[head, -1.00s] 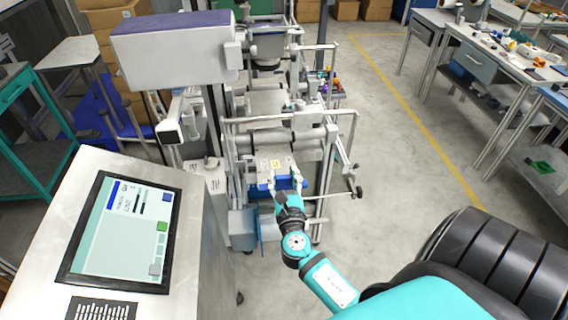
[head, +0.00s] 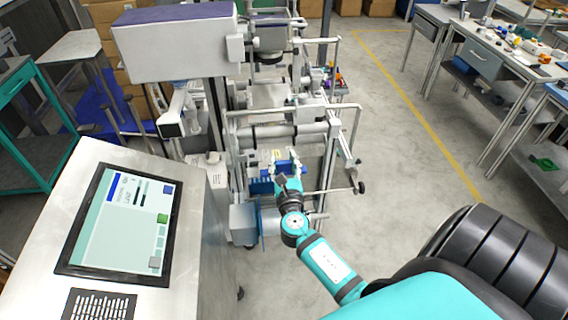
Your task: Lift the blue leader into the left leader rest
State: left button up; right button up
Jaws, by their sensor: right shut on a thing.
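My right gripper (head: 283,168) reaches into the machine's lower front part. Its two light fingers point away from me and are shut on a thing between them. That thing is small and partly hidden; it looks like the blue leader (head: 276,155), with a bit of yellow on it. A blue part (head: 262,187) shows just left of and below the gripper; I cannot tell whether it belongs to the leader. The left leader rest cannot be made out clearly. My left gripper is not in view.
The machine's rollers (head: 285,134) and metal frame bars lie close beyond the gripper. A bar with a black knob (head: 361,188) sticks out to the right. A console with a screen (head: 120,225) stands at the left. The floor (head: 395,140) right of the machine is clear.

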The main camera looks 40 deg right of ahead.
jog(key=shift+w+d+f+b, duration=0.35)
jog(key=shift+w+d, duration=0.1)
jog(key=shift+w, duration=0.3)
jog(key=shift+w+d+f+b, duration=0.3)
jog(key=shift+w+d, duration=0.2)
jog(key=shift+w, duration=0.2)
jog(key=shift+w+d+f+b, duration=0.25)
jog(key=shift+w+d+b, duration=0.15)
jog(key=shift+w, duration=0.35)
jog(key=shift+w, duration=0.1)
jog(key=w+d+f+b, duration=0.3)
jog(key=w+d+b, duration=0.2)
jog(key=w, duration=0.3)
jog(key=shift+b, duration=0.35)
dwell(0.6)
dwell(1.0)
